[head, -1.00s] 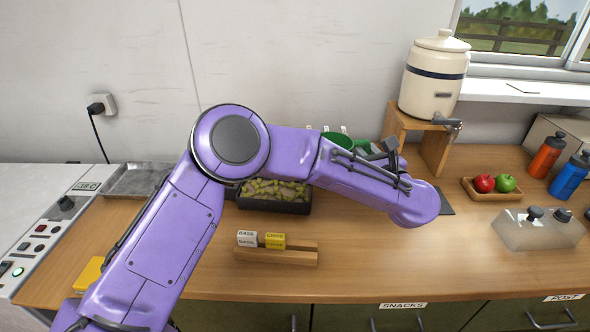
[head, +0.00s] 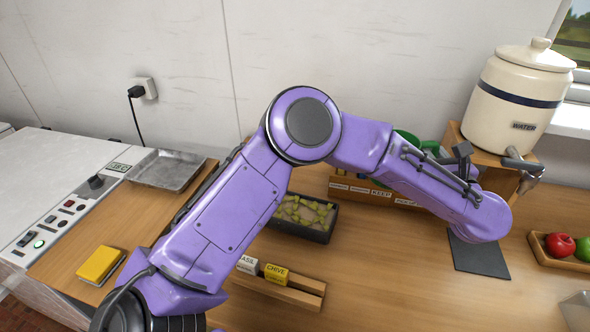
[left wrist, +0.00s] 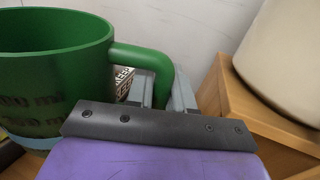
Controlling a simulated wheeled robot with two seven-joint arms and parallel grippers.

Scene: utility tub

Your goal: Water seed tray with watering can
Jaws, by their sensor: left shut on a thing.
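The green watering can (left wrist: 50,65) fills the left of the left wrist view, with dark printed marks on its side and a lighter band below. My left gripper (left wrist: 163,95) is shut on its handle (left wrist: 145,57). In the head view the green can (head: 408,140) shows only in part behind my purple left arm, which hides most of the gripper's hold. The seed tray (head: 318,232) is a dark box with green bits on pale soil, partly covered by my arm. It stands on the counter to the left of the can. My right gripper is not in view.
A cream water crock (head: 515,105) stands on a wooden stand at right. A wooden box with labels (head: 375,194) is behind the arm. A seed-packet rack (head: 295,290), metal tray (head: 167,170), yellow sponge (head: 100,264) and dark mat (head: 478,255) lie on the counter.

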